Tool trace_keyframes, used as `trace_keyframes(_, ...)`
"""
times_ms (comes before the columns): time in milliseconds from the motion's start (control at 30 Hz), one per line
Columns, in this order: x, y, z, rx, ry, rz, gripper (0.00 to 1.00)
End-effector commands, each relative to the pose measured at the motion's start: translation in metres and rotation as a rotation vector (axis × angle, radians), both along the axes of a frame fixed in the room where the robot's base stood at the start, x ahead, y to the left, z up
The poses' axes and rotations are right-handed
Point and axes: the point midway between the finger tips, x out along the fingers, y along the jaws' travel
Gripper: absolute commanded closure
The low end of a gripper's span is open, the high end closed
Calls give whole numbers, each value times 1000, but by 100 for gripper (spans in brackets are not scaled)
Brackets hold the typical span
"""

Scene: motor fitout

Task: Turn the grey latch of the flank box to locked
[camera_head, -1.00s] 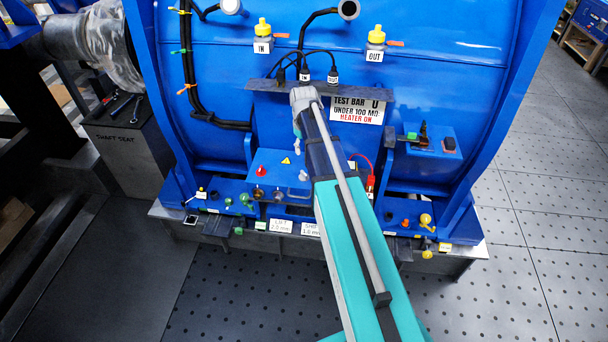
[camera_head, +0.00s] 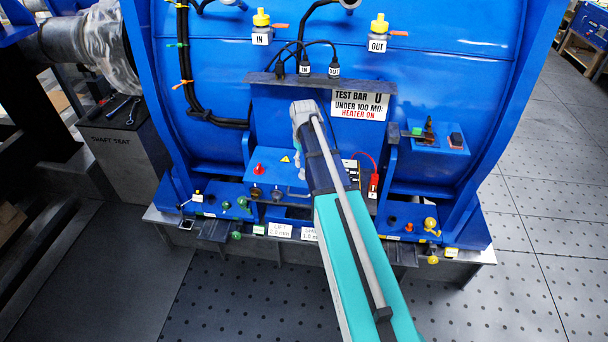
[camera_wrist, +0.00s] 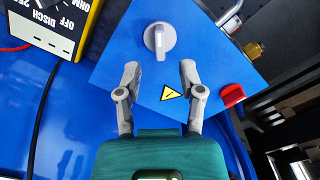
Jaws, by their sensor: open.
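The grey latch (camera_wrist: 159,40) is a round knob with a raised grip bar and a small light mark. It sits on the blue face of the flank box (camera_wrist: 118,62), near the top middle of the wrist view. My gripper (camera_wrist: 160,70) is open and empty. Its two fingertips are spread on either side, just below the latch in the picture, and I see no contact. The grip bar runs roughly up and down there. In the head view the blue box (camera_head: 272,156) shows partly, and my arm hides the latch.
A yellow warning triangle (camera_wrist: 171,93) and a red knob (camera_wrist: 232,94) are on or beside the box face. A yellow meter (camera_wrist: 62,20) and black cable are at the left.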

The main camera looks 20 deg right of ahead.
Motion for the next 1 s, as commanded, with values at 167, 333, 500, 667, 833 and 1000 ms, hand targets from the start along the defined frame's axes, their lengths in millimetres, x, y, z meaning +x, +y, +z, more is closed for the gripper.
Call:
trace_keyframes(167,0,0,-18,0,0,0,50)
trace_keyframes(333,0,0,-30,0,0,0,50)
trace_keyframes(500,0,0,-40,0,0,0,50)
trace_keyframes(667,0,0,-45,0,0,0,50)
trace_keyframes(833,0,0,-46,0,0,0,50)
trace_keyframes(1000,0,0,-46,0,0,0,50)
